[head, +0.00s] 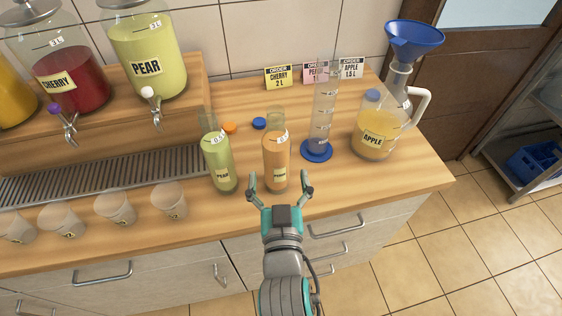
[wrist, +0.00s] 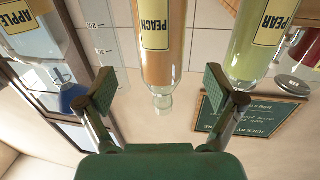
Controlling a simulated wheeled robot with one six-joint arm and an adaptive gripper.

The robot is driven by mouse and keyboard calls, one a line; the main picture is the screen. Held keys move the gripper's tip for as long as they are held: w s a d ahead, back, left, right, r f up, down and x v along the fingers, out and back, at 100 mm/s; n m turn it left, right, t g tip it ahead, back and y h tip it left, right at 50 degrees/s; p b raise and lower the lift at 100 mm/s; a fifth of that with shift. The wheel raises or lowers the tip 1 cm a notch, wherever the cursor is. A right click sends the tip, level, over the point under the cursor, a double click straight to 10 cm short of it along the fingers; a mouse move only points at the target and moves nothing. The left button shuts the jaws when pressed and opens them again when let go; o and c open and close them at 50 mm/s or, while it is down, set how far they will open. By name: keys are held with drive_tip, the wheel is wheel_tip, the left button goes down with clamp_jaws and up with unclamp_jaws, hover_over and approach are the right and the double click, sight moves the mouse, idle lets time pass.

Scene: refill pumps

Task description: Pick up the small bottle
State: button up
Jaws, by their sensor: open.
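Two small clear bottles stand upright on the wooden counter. The peach bottle (head: 277,160) holds orange juice, and the pear bottle (head: 217,162) to its left holds green juice. My gripper (head: 279,187) is open and empty at the counter's front edge, just in front of the peach bottle. In the wrist view, which looks upside down, the peach bottle (wrist: 163,50) shows between and beyond the open fingers of my gripper (wrist: 158,82). The pear bottle (wrist: 252,45) is beside it on the right there. I see no contact with either bottle.
A measuring cylinder (head: 322,118) on a blue base and an apple jug (head: 377,130) with a blue funnel (head: 413,38) stand to the right. An orange cap (head: 230,128) and a blue cap (head: 259,123) lie behind the bottles. Cups (head: 170,203) stand at left.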

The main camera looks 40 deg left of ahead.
sight(276, 152)
drive_tip(key=shift+x, duration=3.45)
clamp_jaws()
